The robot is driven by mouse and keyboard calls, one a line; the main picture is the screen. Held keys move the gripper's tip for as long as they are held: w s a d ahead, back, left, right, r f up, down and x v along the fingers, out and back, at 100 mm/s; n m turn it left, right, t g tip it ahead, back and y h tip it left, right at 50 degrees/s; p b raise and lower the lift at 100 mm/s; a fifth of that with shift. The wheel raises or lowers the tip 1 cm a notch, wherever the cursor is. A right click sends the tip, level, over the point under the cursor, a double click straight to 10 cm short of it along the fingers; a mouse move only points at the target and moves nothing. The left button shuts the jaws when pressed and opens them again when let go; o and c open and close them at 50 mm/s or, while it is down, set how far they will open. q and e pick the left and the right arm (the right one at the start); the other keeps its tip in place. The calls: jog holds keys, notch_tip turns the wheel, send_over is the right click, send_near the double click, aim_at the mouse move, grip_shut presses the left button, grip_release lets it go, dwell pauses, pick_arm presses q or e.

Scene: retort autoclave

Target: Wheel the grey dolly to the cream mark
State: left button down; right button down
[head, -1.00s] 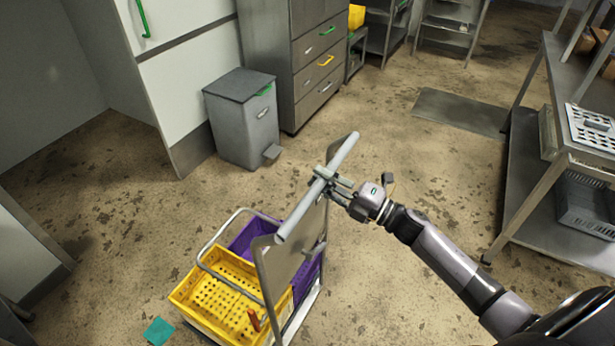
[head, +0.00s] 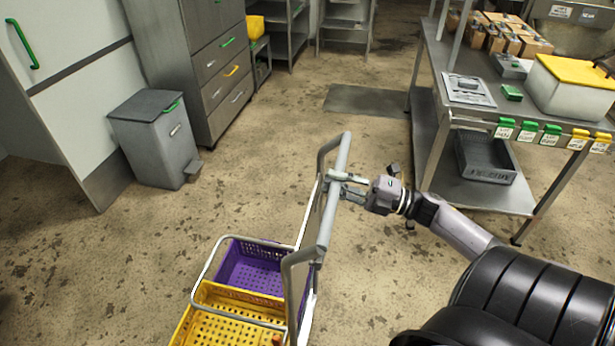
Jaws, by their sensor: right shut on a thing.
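The grey dolly (head: 334,200) stands in the lower middle of the head view, with an upright tubular handle on its right side. It carries a yellow crate (head: 225,330) in front and a purple crate (head: 255,265) behind it. My right gripper (head: 340,186) is shut on the dolly's handle bar, reaching in from the right. The dolly's base and wheels are mostly hidden or cut off by the bottom edge. No cream mark can be made out in this view. My left gripper is not in view.
A grey pedal bin (head: 155,140) and a drawer cabinet (head: 222,75) stand at the left. A steel table (head: 450,95) with boxes, tags and a lower shelf stands at the right. A grey floor mat (head: 366,100) lies at the back. The stained floor between is clear.

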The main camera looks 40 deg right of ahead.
jog(key=r+p+v, duration=0.1)
jog(key=r+v, duration=0.2)
jog(key=v, duration=1.2)
jog(key=shift+s+d, duration=0.25)
jog(key=shift+s, duration=0.1)
jog(key=shift+f, duration=0.1)
jog(key=c, duration=1.4)
grip_release()
jog(key=shift+c, duration=0.2)
jog(key=shift+d, duration=0.1)
jog(key=v, duration=1.1)
jog(key=shift+s+d, duration=0.25)
jog(key=shift+s, duration=0.05)
